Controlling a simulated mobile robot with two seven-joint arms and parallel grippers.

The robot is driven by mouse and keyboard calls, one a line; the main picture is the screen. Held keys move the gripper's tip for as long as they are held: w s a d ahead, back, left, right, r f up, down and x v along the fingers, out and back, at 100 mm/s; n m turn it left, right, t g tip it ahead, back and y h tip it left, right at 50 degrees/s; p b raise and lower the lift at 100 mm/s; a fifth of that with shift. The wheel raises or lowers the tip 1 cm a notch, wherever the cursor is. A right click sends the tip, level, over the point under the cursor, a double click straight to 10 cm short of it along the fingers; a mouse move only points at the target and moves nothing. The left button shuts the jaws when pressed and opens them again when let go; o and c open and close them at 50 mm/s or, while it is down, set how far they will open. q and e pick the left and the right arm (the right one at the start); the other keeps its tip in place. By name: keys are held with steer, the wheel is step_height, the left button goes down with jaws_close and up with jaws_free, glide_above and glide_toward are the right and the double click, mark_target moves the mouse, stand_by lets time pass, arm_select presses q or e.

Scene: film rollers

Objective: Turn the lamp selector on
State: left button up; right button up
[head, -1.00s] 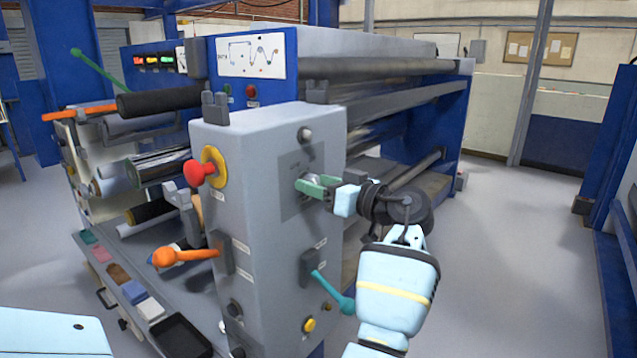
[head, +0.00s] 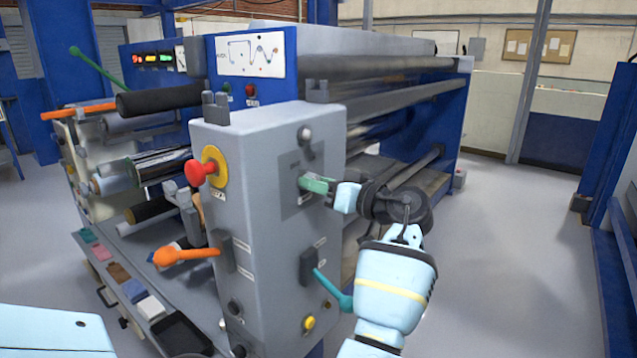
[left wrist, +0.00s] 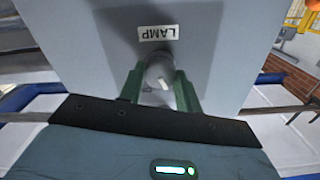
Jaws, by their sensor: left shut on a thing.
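The lamp selector (left wrist: 158,76) is a small grey knob with a pale mark, on the grey side face of the machine's control post. A "LAMP" label (left wrist: 158,33) shows beside it, upside down in the left wrist view. My left gripper (left wrist: 160,92) is shut on the selector, with one green finger on each side of it. In the head view my left gripper (head: 313,184) reaches the post from the right, and its fingers mostly hide the knob. I cannot tell which setting the knob points to. My right gripper is not in view.
On the same post (head: 265,240) are a red emergency knob on a yellow disc (head: 197,173), an orange lever (head: 180,255), a teal lever (head: 333,290) below my gripper, and a yellow button (head: 309,323). Rollers (head: 160,98) lie to the left. The floor on the right is clear.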

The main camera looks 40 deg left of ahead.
arm_select(q)
steer(key=m+p, duration=0.4)
steer(key=m, duration=0.6)
steer(key=shift+r, duration=0.1)
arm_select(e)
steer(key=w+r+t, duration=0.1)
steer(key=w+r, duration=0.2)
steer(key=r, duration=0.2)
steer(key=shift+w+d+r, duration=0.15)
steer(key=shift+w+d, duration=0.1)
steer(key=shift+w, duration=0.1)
arm_select(q)
steer(key=shift+w+m, duration=0.1)
steer(key=shift+m, duration=0.2)
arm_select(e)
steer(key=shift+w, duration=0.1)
arm_select(q)
steer(key=o, duration=1)
steer(key=shift+c, duration=0.2)
steer(key=shift+d, duration=0.1)
